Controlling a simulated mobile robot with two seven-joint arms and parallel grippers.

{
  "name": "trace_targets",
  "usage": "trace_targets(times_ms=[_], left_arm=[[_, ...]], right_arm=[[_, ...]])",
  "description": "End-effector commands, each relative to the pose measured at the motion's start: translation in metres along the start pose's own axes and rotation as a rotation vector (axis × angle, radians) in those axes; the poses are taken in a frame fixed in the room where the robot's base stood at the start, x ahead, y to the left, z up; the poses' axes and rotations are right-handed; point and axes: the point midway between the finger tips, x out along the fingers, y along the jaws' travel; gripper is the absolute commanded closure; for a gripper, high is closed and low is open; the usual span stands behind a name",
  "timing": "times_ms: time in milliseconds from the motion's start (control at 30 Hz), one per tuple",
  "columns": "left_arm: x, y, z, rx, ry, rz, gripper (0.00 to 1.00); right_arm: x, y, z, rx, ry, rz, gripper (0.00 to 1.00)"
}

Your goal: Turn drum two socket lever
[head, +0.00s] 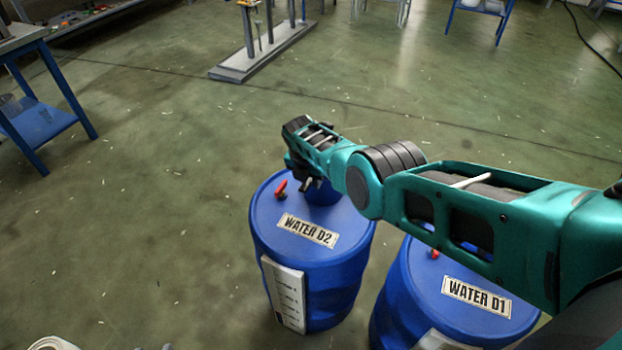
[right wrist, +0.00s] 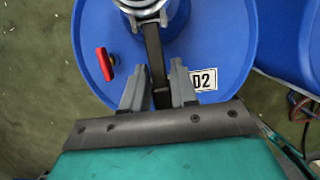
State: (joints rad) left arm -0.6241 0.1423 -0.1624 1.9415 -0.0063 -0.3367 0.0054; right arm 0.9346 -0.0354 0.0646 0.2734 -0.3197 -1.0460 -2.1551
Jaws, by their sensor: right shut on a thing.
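The blue drum labelled WATER D2 (head: 335,275) stands upright in the head view. Its top also fills much of the right wrist view (right wrist: 215,35). In the right wrist view a round metal socket (right wrist: 146,8) is at the top edge, cut off. A dark lever (right wrist: 154,48) runs from it down between my fingers. My right gripper (right wrist: 157,82) is shut on this lever, one grey finger on each side. In the head view my right gripper (head: 307,183) is at the drum's top, and my wrist hides the socket and lever. My left gripper is not in view.
A red handle (right wrist: 104,63) stands on the drum's top, left of the lever. The blue drum WATER D1 (head: 400,310) stands close on the right, under my right arm. A grey stand (head: 262,52) and a blue table (head: 35,120) are farther off.

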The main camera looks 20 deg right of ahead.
Motion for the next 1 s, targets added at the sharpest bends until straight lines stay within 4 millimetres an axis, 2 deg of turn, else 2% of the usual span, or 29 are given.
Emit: trace_targets(times_ms=[700, 733, 933, 1000], left_arm=[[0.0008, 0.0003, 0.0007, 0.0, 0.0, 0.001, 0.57], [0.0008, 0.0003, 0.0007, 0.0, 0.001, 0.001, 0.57], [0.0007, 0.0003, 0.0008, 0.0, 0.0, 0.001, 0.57], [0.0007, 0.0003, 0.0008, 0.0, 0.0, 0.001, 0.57]], right_arm=[[-0.0003, -0.0008, 0.0009, 0.001, 0.027, 0.0, 1.0], [-0.0003, -0.0008, 0.0009, 0.001, 0.027, 0.0, 0.7], [-0.0006, -0.0005, 0.0008, 0.001, 0.027, 0.0, 0.51], [-0.0007, -0.0004, 0.0008, 0.001, 0.027, 0.0, 0.51]])
